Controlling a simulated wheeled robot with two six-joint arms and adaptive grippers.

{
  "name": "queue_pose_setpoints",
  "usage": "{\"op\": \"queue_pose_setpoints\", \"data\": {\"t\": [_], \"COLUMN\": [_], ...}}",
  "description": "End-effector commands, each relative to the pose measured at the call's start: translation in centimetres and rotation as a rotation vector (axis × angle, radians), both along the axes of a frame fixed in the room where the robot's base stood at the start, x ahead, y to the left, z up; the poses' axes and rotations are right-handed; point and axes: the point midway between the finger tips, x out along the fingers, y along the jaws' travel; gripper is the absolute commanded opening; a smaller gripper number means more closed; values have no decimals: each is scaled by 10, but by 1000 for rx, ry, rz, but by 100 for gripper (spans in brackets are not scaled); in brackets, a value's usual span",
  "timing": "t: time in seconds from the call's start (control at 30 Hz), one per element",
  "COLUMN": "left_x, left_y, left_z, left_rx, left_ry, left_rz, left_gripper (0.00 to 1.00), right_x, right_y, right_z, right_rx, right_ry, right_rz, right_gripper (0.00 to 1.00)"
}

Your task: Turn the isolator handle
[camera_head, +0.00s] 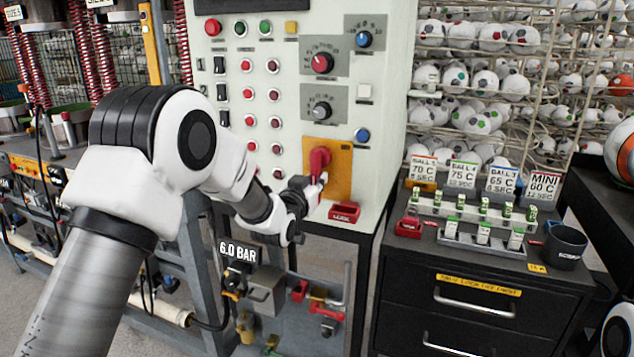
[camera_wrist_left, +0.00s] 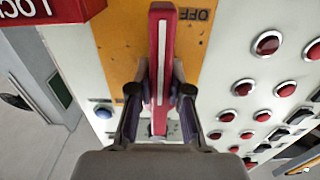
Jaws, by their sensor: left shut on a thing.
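The red isolator handle (camera_head: 319,160) sits on a yellow-orange plate (camera_head: 341,172) low on the front of the pale control cabinet. In the left wrist view the handle (camera_wrist_left: 161,60) is a long red bar with a white stripe, lying along the view over the orange plate (camera_wrist_left: 122,45), with "OFF" lettering beside its tip. My left gripper (camera_head: 312,190) reaches the handle from the left; in its wrist view the fingers (camera_wrist_left: 160,100) are on both sides of the bar, shut on it. The fingertips are partly hidden behind the handle.
A red "LOCK" box (camera_head: 344,213) is just below the plate, close to my left gripper. Red buttons (camera_head: 273,95) and knobs (camera_head: 322,63) cover the cabinet front. A black drawer unit (camera_head: 470,295) with labelled cards stands at the right. Ball racks are behind.

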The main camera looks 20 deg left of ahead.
Motion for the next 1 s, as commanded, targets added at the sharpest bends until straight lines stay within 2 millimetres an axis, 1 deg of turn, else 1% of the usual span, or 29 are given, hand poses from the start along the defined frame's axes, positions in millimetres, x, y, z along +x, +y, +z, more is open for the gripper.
{"op": "queue_pose_setpoints", "data": {"t": [0.3,0.33,0.4,0.67,0.77,0.87,0.97,1.0], "left_x": [0,0,0,0,-5,-19,-42,-53], "left_y": [0,0,0,0,0,1,2,2], "left_z": [-1,-1,-1,0,0,0,0,-1], "left_rx": [5,5,5,3,3,2,1,1], "left_ry": [3,3,3,1,2,2,4,4], "left_rz": [-1,0,0,0,0,0,1,1], "left_gripper": [0,21,44,44,44,44,44,44], "right_x": [0,0,0,0,0,0,0,0], "right_y": [0,0,0,0,0,0,0,0], "right_z": [0,0,0,0,0,0,0,0], "right_rx": [0,0,0,0,0,0,0,0], "right_ry": [0,0,0,0,0,0,0,0], "right_rz": [0,0,0,0,0,0,0,0], "right_gripper": [40,40,40,40,40,40,40,40]}}
